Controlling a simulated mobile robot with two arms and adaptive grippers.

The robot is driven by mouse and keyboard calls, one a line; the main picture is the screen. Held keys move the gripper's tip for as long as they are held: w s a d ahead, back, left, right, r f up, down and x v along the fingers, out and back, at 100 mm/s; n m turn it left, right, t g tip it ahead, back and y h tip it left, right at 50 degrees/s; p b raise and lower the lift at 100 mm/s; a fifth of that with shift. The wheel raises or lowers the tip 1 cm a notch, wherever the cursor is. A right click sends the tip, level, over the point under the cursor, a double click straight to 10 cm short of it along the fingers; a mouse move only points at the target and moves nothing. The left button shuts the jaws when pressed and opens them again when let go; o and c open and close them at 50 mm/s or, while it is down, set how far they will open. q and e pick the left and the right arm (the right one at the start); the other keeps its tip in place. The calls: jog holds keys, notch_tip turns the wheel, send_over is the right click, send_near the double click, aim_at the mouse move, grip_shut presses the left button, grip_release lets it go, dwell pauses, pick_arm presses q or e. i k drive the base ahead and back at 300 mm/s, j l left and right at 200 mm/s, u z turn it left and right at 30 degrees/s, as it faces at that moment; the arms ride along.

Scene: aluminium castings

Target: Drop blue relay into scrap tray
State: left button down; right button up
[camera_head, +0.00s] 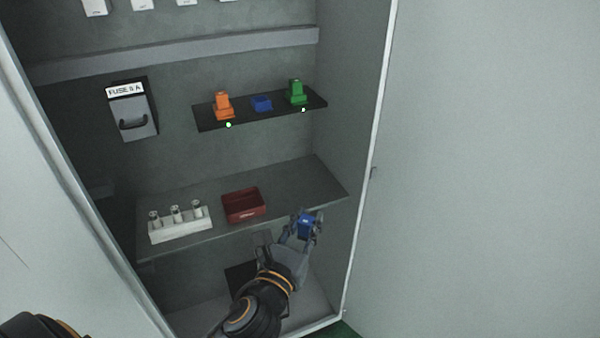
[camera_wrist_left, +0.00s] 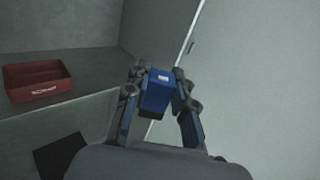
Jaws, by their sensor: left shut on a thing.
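My left gripper (camera_head: 304,232) is shut on the blue relay (camera_head: 306,222). It holds the relay in front of the lower shelf, to the right of the scrap tray. The left wrist view shows the relay (camera_wrist_left: 157,92) between the two fingers (camera_wrist_left: 160,90), clear of any surface. The red scrap tray (camera_head: 244,217) sits on the lower shelf and looks empty. It also shows at the left of the left wrist view (camera_wrist_left: 40,93). My right gripper is not in view.
A white holder (camera_head: 181,231) with several fuses stands left of the tray. On the black upper shelf are an orange relay (camera_head: 223,108), a blue socket (camera_head: 262,103) and a green relay (camera_head: 297,95). A fuse box (camera_head: 132,110) hangs on the back wall. The cabinet's right edge (camera_head: 372,172) is close.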

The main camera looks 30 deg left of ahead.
aim_at(238, 209)
jog(key=j+u, duration=0.1)
jog(key=u, duration=0.25)
jog(key=i+j+u, duration=0.1)
jog(key=u, duration=0.3)
jog(key=i+u, duration=0.15)
jog(key=u, duration=0.2)
jog(key=i+l, duration=0.35)
jog(key=l, duration=0.2)
